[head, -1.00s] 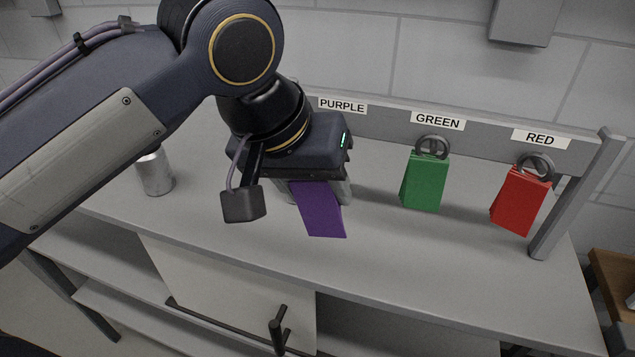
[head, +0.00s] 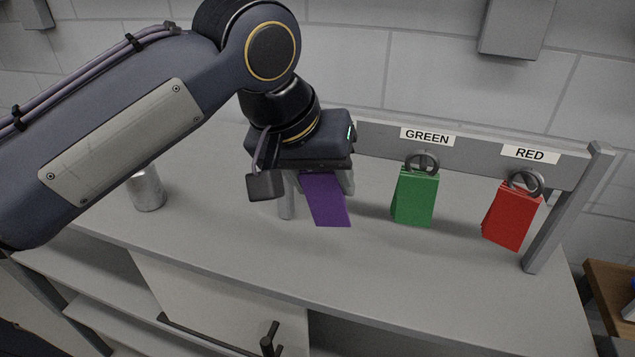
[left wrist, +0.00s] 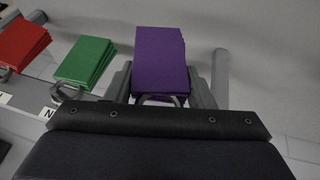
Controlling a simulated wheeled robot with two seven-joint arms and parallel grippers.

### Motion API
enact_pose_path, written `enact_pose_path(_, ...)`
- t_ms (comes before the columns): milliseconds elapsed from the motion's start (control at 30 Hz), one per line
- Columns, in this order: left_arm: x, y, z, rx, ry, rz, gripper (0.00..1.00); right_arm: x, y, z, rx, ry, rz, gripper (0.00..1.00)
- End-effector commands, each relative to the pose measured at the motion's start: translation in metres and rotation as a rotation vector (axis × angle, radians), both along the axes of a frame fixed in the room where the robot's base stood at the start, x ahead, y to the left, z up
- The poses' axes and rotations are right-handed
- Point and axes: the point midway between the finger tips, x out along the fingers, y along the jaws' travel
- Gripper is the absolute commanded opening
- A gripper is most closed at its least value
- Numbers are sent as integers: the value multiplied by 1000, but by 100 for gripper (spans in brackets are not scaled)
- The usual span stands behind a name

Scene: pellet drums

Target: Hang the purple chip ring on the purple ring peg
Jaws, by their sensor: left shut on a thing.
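The purple chip ring (head: 326,203), a stack of purple chips, hangs below my left gripper (head: 322,180) in the head view. In the left wrist view the purple chips (left wrist: 160,60) show with their metal ring (left wrist: 160,100) between the two fingers of my left gripper (left wrist: 160,88). The gripper is shut on the purple chip ring, above the bench and in front of the rack. The purple peg and its label are hidden behind my left arm and gripper in the head view. My right gripper is not in view.
The green chip ring (head: 415,196) and red chip ring (head: 512,216) hang under their labels on the grey rack board (head: 470,153). A rack post (head: 568,207) stands at the right. A metal can (head: 147,190) stands at the left. The front of the bench top is clear.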

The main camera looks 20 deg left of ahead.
Motion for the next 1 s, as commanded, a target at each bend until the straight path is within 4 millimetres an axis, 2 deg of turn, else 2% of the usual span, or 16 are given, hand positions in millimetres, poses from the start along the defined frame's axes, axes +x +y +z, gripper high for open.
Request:
enact_pose_path(700,43,-1,-4,1,1,0,26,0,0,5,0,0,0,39)
enact_pose_path(1000,52,-1,-11,1,1,1,26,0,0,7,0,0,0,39)
